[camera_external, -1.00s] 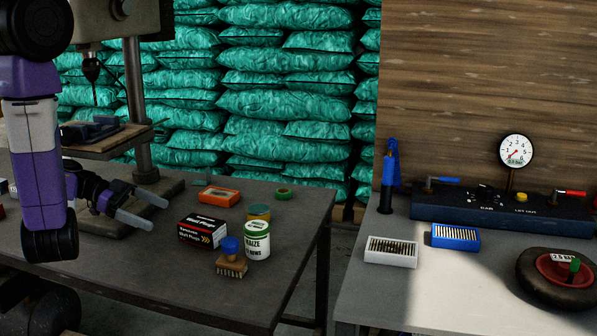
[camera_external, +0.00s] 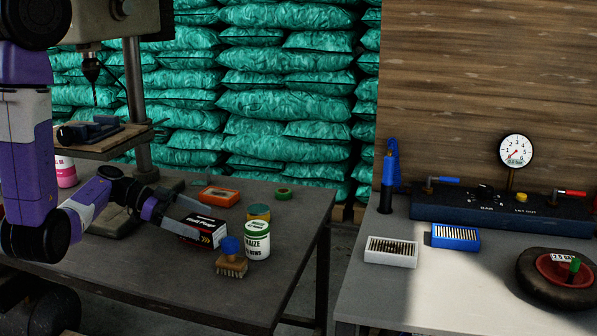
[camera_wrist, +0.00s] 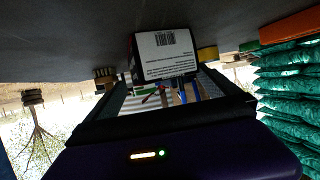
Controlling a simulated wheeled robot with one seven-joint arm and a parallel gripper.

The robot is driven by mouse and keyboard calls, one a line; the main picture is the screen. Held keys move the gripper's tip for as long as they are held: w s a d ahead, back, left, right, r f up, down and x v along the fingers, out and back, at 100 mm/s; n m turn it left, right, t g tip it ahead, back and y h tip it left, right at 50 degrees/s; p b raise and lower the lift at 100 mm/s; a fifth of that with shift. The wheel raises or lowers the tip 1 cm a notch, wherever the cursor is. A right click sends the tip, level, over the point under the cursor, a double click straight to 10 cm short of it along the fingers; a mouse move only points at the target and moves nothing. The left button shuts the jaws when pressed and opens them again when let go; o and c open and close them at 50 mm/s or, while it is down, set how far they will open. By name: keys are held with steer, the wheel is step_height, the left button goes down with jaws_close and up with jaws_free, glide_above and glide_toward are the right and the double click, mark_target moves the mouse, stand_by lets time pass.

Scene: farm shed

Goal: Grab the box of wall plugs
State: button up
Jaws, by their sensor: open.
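The box of wall plugs (camera_external: 207,231), black, white and red, stands on the dark workbench. In the external view my gripper (camera_external: 190,221) is at its left side, with open fingers level with the box and partly covering it. In the wrist view the box (camera_wrist: 163,54) is straight ahead, its white barcoded side facing the camera, in line with the gap between my spread fingers (camera_wrist: 165,88). I cannot tell whether either finger touches it.
A white-labelled jar (camera_external: 257,243) and a wooden brush with a blue knob (camera_external: 231,262) stand close right of the box. An orange tray (camera_external: 218,196) and green tape roll (camera_external: 283,194) lie behind. A drill press column (camera_external: 137,110) stands behind my arm.

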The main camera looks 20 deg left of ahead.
steer(key=shift+d+f, duration=0.1)
steer(key=shift+d, duration=0.05)
jaws_close()
stand_by(0.4)
